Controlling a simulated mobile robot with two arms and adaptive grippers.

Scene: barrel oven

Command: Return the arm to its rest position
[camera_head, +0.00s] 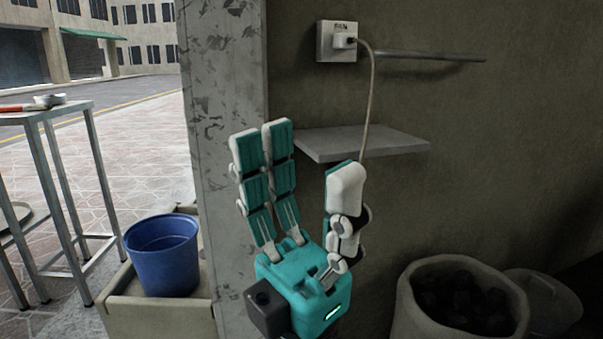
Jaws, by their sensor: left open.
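My left gripper (302,165) shows in the middle of the head view, its teal and white fingers pointing up. The fingers are spread apart and nothing is between them. It stands in front of the concrete post and the wall, with one finger overlapping the front edge of the small shelf in the picture. I cannot tell whether that finger touches the shelf. My right gripper is not in view.
A grey shelf (375,141) juts from the wall below a socket (337,41) with a plugged-in cord (371,95). A blue bucket (163,257) stands left on a ledge, beside a metal table (45,114). A bin of dark lumps (408,312) stands lower right.

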